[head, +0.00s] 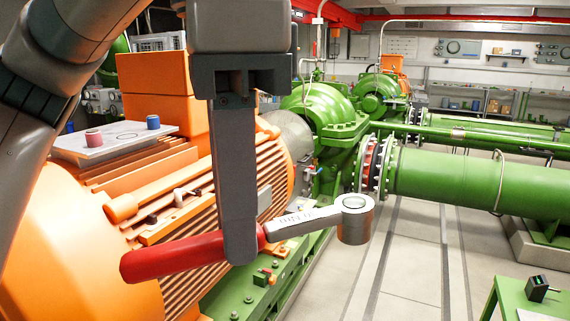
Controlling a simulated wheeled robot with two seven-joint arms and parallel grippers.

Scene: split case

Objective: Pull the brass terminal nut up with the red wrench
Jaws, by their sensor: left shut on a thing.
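The red wrench (172,258) has a red handle on the left and a grey shank ending in a round socket head on the right. My left gripper (241,250) comes down from above and is shut on the wrench near the end of the red handle. The wrench lies nearly level, with its head a little higher, in front of the orange motor (60,235). The socket head appears in front of the floor and green pipework. I cannot make out the brass terminal nut. My right gripper is not in view.
A grey plate (112,140) with a red and a blue cylinder sits on the motor. A green pipe (450,180) runs across the right. A green table (530,301) with a small dark device (537,288) stands at lower right. Open floor (410,275) lies between.

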